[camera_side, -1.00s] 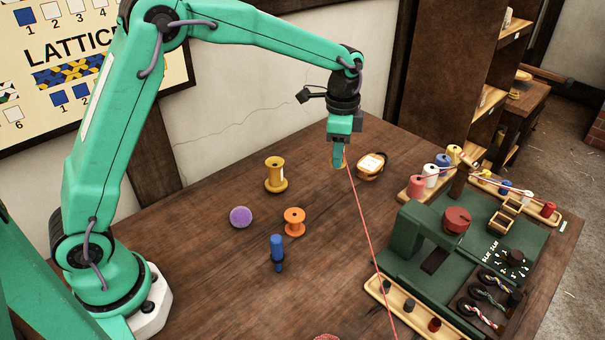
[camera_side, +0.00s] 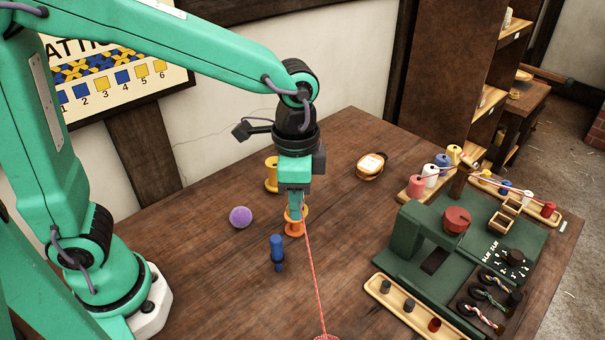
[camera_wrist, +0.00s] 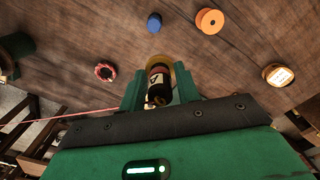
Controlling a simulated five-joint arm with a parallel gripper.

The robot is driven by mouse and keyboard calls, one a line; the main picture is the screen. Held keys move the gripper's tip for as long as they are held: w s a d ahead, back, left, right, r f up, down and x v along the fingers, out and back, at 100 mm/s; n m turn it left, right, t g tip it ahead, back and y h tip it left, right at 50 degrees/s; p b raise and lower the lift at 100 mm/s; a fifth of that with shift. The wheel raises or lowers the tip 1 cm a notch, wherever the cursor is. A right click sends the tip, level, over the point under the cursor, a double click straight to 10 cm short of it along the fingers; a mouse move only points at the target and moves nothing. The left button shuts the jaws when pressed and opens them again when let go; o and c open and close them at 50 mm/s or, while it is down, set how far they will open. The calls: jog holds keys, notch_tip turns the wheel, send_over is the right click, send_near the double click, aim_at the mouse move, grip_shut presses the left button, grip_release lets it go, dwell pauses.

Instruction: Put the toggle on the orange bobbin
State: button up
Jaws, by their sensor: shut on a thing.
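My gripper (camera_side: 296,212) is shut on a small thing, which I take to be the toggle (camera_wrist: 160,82). In the wrist view it looks dark and red with a pale label and a yellow rim. A red cord runs from the fingers towards the front edge in the side view. The orange bobbin (camera_side: 294,229) stands on the table, and the fingers overlap its upper part in the side view. In the wrist view the orange bobbin (camera_wrist: 210,21) shows well apart from the held thing. The gap in height cannot be told.
A yellow spool (camera_side: 271,174) is behind, partly hidden by my gripper. A green machine (camera_side: 425,235) fills the right side.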

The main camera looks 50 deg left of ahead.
jog(key=shift+s, duration=0.3)
send_near(295, 223)
jog(key=shift+w+a+f, duration=0.3)
jog(key=shift+w+a, duration=0.45)
jog(key=shift+a, duration=0.2)
jog(key=shift+f, duration=0.1)
jog(key=shift+f, duration=1.9)
jog(key=shift+f, duration=0.15)
jog(key=o, duration=1)
